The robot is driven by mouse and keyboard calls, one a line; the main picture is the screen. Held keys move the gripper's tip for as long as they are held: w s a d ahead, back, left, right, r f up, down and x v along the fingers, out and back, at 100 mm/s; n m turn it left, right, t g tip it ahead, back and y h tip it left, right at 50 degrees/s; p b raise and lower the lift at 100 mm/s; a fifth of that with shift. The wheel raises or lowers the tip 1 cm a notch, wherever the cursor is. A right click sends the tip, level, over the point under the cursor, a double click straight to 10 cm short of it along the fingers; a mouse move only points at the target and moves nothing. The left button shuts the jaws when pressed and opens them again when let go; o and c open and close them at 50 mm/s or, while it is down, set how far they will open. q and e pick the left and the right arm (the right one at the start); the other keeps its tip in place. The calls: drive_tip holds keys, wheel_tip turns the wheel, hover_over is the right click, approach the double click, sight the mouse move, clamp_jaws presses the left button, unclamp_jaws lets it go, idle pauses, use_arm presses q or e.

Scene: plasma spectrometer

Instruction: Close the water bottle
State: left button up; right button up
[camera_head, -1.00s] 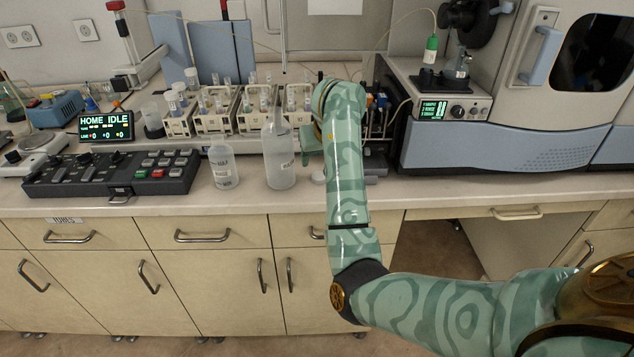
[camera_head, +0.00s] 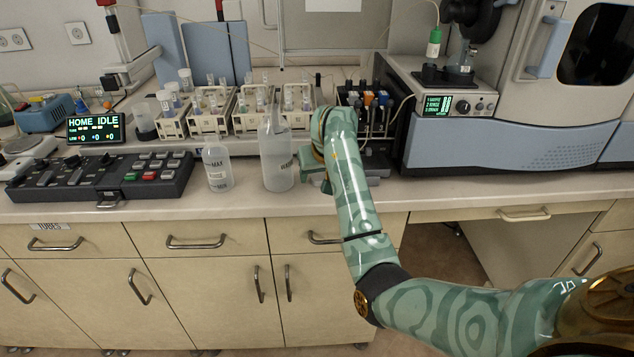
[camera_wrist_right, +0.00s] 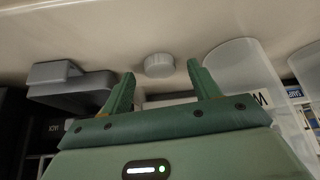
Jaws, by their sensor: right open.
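The water bottle (camera_head: 276,160) is a tall translucent bottle with a narrow neck and printed lettering, standing upright near the bench's front edge. It also shows in the right wrist view (camera_wrist_right: 240,70), to the right of my fingers. A small round white cap (camera_wrist_right: 159,66) lies on the bench in the right wrist view; in the head view my right arm hides it. My right gripper (camera_wrist_right: 161,70) is open and empty, and the cap appears between its fingertips, seemingly just beyond them. In the head view this gripper (camera_head: 314,170) is just right of the bottle. My left gripper is not in view.
A shorter translucent bottle (camera_head: 217,168) stands left of the water bottle. Tube racks (camera_head: 210,122) stand behind them. A control panel (camera_head: 100,178) is at left, and a large instrument (camera_head: 490,145) at right. A grey block (camera_wrist_right: 70,85) lies left of my fingers in the wrist view.

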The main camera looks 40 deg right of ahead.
drive_tip(key=shift+w+f, duration=0.2)
drive_tip(key=shift+f, duration=0.15)
drive_tip(key=shift+r, duration=0.1)
drive_tip(key=c, duration=1.1)
drive_tip(key=shift+o, duration=0.2)
